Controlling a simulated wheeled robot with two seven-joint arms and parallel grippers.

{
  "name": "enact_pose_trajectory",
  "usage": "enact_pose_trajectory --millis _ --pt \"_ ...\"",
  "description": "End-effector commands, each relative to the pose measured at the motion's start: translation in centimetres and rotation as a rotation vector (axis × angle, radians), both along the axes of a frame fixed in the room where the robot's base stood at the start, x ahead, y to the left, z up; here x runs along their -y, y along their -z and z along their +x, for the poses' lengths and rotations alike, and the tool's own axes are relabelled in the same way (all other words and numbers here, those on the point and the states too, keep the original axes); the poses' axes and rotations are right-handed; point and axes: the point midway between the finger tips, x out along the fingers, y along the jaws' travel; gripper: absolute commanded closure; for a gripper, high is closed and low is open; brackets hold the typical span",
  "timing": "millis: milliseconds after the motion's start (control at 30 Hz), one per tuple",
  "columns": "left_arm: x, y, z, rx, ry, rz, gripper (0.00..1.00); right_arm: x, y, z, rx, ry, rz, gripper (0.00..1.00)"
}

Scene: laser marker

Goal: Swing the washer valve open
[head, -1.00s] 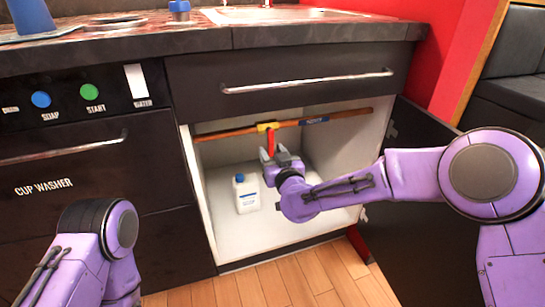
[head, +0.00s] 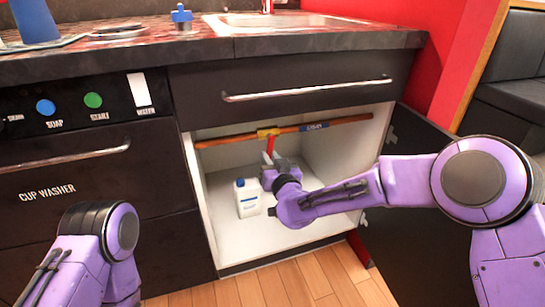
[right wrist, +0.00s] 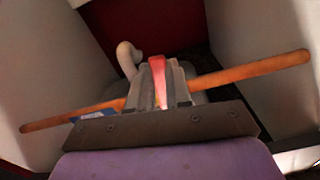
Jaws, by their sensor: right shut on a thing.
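The washer valve has a red handle (head: 270,146) that hangs down from a yellow body (head: 268,132) on a copper pipe (head: 225,141) inside the open cabinet. My right gripper (head: 270,160) reaches into the cabinet and is shut on the red handle. In the right wrist view the red handle (right wrist: 158,75) sits between the two fingers, with the pipe (right wrist: 250,72) running across behind them.
A white bottle with a blue cap (head: 247,197) stands on the cabinet floor, left of my right gripper. The cabinet door (head: 425,190) is open at the right. The cup washer panel (head: 80,105) is at left, and a drawer (head: 290,85) is above.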

Motion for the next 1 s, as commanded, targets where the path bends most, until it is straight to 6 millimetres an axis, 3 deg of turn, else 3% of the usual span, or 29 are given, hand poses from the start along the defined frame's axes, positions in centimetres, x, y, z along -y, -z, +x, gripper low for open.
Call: enact_pose_trajectory --millis 500,1000 --pt "-0.1 -2.5 0.2 0.002 0.003 0.004 0.68 -1.9 -0.7 -0.7 -0.113 -0.003 0.340 1.00" --pt "-0.2 -3.0 0.2 0.004 0.003 0.005 0.68 -2.4 -0.9 -0.9 -0.148 -0.003 0.443 1.00"
